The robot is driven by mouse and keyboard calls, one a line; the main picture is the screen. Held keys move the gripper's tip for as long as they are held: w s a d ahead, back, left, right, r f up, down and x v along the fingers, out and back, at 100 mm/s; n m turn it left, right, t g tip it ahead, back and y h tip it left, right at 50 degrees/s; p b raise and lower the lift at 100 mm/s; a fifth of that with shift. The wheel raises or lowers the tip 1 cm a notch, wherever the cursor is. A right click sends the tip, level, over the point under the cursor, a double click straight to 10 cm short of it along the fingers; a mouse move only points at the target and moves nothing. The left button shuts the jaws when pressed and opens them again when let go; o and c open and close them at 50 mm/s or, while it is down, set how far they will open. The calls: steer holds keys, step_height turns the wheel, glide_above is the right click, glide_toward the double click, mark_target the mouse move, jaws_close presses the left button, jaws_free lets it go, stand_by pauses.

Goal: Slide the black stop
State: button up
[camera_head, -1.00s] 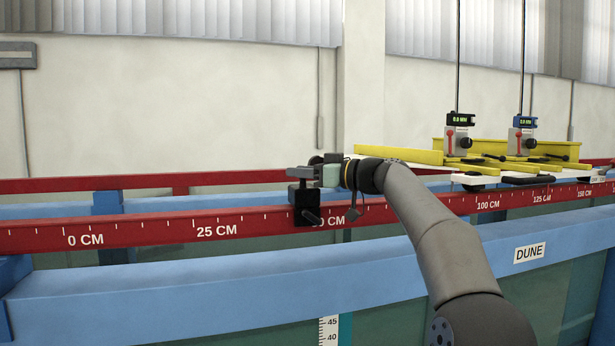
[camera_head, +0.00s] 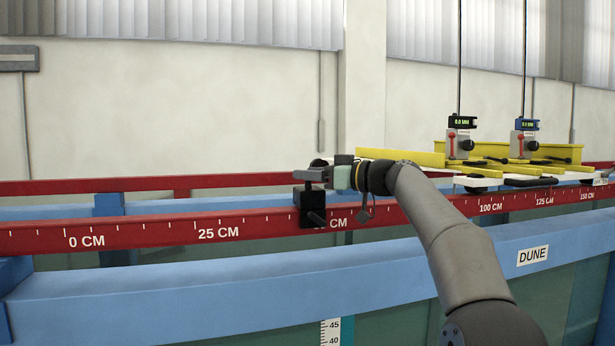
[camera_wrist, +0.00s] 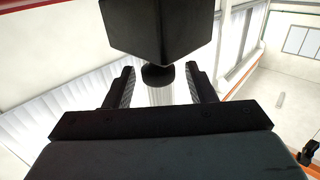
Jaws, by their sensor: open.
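The black stop (camera_head: 312,209) sits on the red scale rail (camera_head: 150,231) between the 25 CM mark and a partly hidden CM label to its right. A small dark handle sticks out from its lower front. My gripper (camera_head: 311,174) is at the top of the stop, reaching in from the right. In the wrist view the stop's black block (camera_wrist: 160,27) fills the top centre. My two fingers (camera_wrist: 160,84) stand apart there, with the round black knob and a pale post showing between them. I cannot tell whether a finger touches the stop.
A white carriage with yellow bars (camera_head: 480,160) and two gauges (camera_head: 459,135) stands on the rails farther right. The blue beam (camera_head: 200,290) runs along the front. The rail is clear left of the stop.

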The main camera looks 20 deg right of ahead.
steer(key=b+v, duration=0.4)
steer(key=v, duration=1.2)
steer(key=shift+b, duration=0.35)
steer(key=s+a+f+m+g+h, duration=0.25)
steer(key=a+f, duration=0.35)
steer(key=f, duration=0.4)
steer(key=s+a+f+m+g+h+b, duration=0.1)
steer(key=s+a+f+m+g+h, duration=0.3)
steer(key=f, duration=0.6)
steer(key=s+a+f+m+g+h, duration=0.1)
steer(key=s+a+f+m, duration=0.1)
steer(key=a+f, duration=0.65)
steer(key=s+f+g+h+p, duration=0.1)
steer(key=s+f+g+h, duration=0.4)
steer(key=s+f, duration=1.75)
step_height(320, 180, up, 16)
steer(key=m+t+p, duration=0.1)
steer(key=p, duration=1.2)
steer(key=shift+s+d+t+h, duration=0.3)
steer(key=shift+d+t+h, duration=0.05)
steer(key=shift+d, duration=0.15)
